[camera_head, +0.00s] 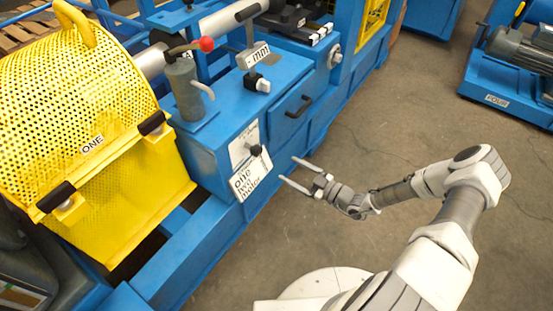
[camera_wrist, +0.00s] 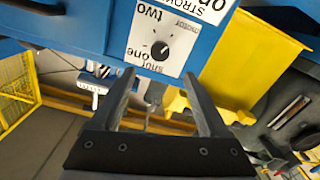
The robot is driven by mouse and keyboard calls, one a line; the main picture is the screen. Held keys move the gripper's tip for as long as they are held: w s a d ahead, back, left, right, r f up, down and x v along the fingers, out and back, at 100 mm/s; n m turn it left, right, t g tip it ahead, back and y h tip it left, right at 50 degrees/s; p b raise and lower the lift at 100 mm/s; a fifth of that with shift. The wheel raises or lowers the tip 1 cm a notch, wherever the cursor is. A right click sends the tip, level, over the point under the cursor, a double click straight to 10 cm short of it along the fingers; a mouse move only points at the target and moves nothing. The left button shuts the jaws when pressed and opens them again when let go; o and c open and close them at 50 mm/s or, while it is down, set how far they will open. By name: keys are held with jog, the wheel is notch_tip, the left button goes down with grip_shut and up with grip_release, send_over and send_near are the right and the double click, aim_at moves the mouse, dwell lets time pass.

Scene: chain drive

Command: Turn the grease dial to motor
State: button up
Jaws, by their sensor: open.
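The grease dial (camera_head: 255,150) is a small black knob on a white plate on the front of the blue machine. It shows in the wrist view (camera_wrist: 160,50) with the words "one", "two", "shot" and "motor" around it. A small light mark is on the knob, but I cannot tell for sure which word it points at. My gripper (camera_head: 289,170) is open and empty, to the right of the plate and apart from it. In the wrist view its fingers (camera_wrist: 161,77) point toward the panel, with the dial beyond and between them.
A yellow perforated guard (camera_head: 75,90) stands left of the panel. A red-knobbed lever (camera_head: 206,44) and a drawer with a black handle (camera_head: 298,107) are nearby on the blue machine. The grey floor (camera_head: 385,130) right of the machine is clear. Another blue machine (camera_head: 510,70) stands at the upper right.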

jog(key=shift+v, duration=1.65)
jog(key=s+a+r+n+g+h, duration=0.1)
jog(key=s+r+n+g+h, duration=0.4)
jog(key=r+n, duration=0.8)
jog(key=s+a+r+n+g+h, duration=0.1)
jog(key=s+r+n+g, duration=0.45)
jog(key=n, duration=1.45)
jog(key=s+d+r+n+t+h, duration=0.2)
jog(key=s+r+n+h, duration=0.2)
jog(key=r+n, duration=0.7)
jog(key=s+d+r+n+t+h, duration=0.2)
jog(key=s+r+n, duration=0.6)
jog(key=n, duration=0.6)
notch_tip(320, 180, up, 3)
jog(key=shift+d+f+n+t+h, duration=0.1)
jog(key=shift+d+n+t+h, duration=0.4)
jog(key=shift+h, duration=0.6)
